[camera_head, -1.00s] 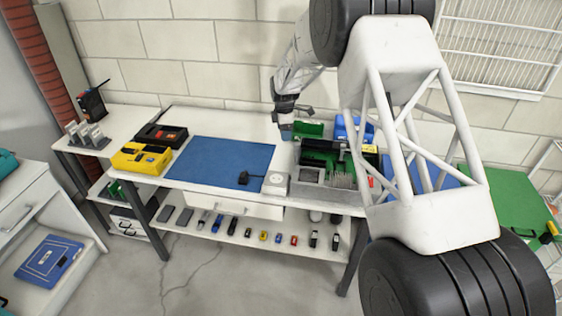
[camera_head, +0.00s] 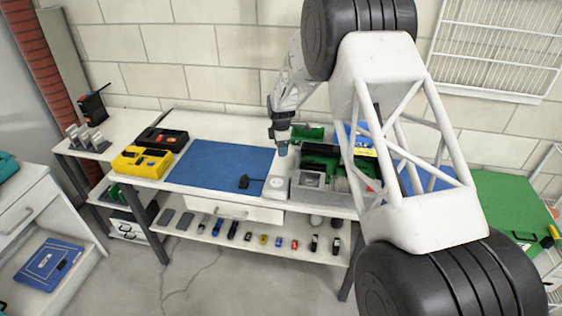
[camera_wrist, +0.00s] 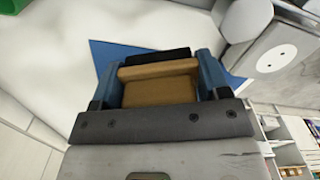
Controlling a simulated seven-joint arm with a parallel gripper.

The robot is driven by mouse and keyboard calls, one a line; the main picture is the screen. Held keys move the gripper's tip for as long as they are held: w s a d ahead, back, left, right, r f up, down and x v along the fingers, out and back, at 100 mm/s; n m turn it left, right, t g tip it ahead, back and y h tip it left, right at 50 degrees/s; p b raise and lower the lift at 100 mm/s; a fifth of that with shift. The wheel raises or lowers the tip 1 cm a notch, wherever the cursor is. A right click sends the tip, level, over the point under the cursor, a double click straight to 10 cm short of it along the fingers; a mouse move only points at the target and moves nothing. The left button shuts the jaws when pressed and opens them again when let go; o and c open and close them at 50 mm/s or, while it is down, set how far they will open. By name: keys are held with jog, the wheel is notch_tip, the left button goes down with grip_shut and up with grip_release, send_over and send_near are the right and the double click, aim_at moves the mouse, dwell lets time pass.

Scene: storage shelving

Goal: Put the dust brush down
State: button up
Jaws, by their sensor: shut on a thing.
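The dust brush (camera_wrist: 160,88) shows in the wrist view as a tan wooden block with a dark strip along its far edge. My gripper (camera_wrist: 160,80) is shut on it, with a blue finger on each side. In the head view my gripper (camera_head: 282,150) points down above the white workbench, behind the white socket box and right of the blue mat (camera_head: 213,165). The brush cannot be made out clearly there. The blue mat also shows beyond the brush in the wrist view (camera_wrist: 103,52).
The white socket box (camera_head: 276,187) and a black plug (camera_head: 244,182) lie near the bench's front edge. Green and grey bins (camera_head: 308,178) stand close on the right. A yellow case (camera_head: 141,160) and a black case sit at left. Most of the mat is clear.

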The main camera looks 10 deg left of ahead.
aim_at(281, 164)
jog(key=shift+f, duration=1.6)
jog(key=shift+f, duration=0.1)
jog(key=shift+f, duration=1.8)
jog(key=shift+f, duration=0.4)
